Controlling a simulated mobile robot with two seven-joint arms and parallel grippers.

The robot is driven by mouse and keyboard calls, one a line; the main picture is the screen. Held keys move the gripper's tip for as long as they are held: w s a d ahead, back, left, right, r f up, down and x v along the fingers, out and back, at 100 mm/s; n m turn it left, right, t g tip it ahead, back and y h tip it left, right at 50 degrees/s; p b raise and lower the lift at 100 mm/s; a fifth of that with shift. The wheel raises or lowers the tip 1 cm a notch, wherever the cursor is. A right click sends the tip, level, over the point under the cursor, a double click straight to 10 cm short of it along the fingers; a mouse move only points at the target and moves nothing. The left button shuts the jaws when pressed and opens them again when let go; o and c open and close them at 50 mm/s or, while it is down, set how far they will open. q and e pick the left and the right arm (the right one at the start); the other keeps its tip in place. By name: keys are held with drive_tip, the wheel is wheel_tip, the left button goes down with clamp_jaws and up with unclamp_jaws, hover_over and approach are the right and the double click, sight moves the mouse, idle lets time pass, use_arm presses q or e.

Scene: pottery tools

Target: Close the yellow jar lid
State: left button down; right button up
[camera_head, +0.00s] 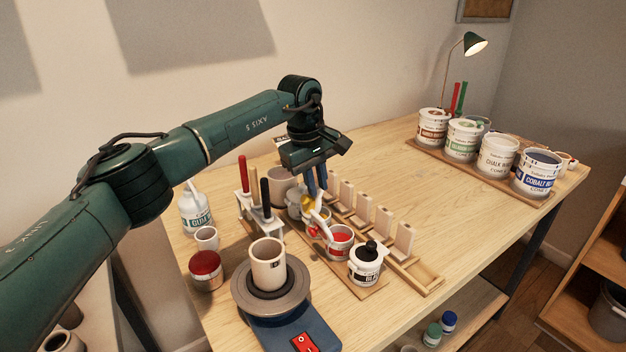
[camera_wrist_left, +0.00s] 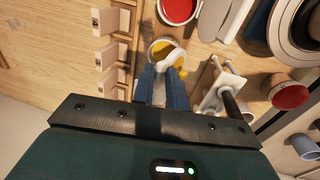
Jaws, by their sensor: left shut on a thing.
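The yellow jar (camera_wrist_left: 151,49) is a small white pot with yellow glaze in its open mouth, seen in the left wrist view. Its white lid (camera_wrist_left: 172,60) is tilted over one side of the mouth, and part of the yellow still shows. My left gripper (camera_wrist_left: 166,72) is shut on this lid, with its blue fingers pointing down at the jar. In the head view the left gripper (camera_head: 317,190) is above the row of jars. The yellow lid (camera_head: 308,203) shows there too, and the jar is mostly hidden behind the lids. My right gripper is not in view.
An open red jar (camera_head: 340,241) and a black-lidded jar (camera_head: 365,263) stand in the same row. A tool rack (camera_head: 249,205) is on the left and several upright blocks (camera_head: 383,222) on the right. A wheel with a cup (camera_head: 268,268) is in front.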

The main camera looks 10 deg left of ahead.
sight(307, 198)
use_arm(q)
drive_tip(key=shift+w+d, duration=0.1)
drive_tip(key=c, duration=1.5)
unclamp_jaws()
drive_tip(key=shift+c, duration=0.2)
drive_tip(key=shift+r, duration=0.1)
wheel_tip(307, 198, up, 13)
drive_tip(key=s+a+b, duration=0.1)
drive_tip(key=shift+s+a, duration=0.4)
drive_tip(key=shift+f, duration=0.2)
